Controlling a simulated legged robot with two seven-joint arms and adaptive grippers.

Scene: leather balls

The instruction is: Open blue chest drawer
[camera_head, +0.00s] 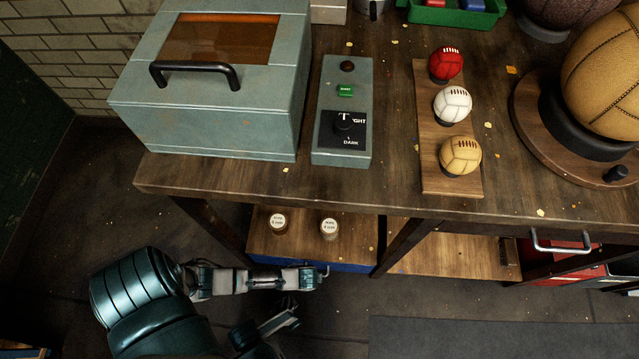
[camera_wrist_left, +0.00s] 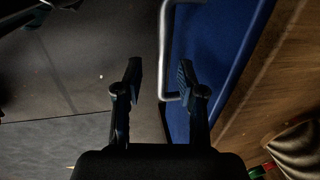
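The blue drawer (camera_head: 350,267) sits under the shelf below the workbench; in the head view only a strip of its front shows. In the left wrist view its blue front (camera_wrist_left: 222,55) fills the right middle, with a grey metal bar handle (camera_wrist_left: 166,50). The handle's end (camera_head: 326,269) shows just past my left arm in the head view. My left gripper (camera_head: 304,284) is beside the drawer front. In the wrist view its two fingers (camera_wrist_left: 159,78) are apart, with the handle's end between them and no visible grip. My right gripper is not clearly in view.
Two small jars (camera_head: 329,229) stand on the shelf above the drawer. The workbench (camera_head: 400,185) holds a grey box (camera_head: 210,115), a button panel (camera_head: 343,140) and balls. A red drawer unit (camera_head: 545,274) is at the right. A grey mat (camera_head: 490,338) lies on the floor.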

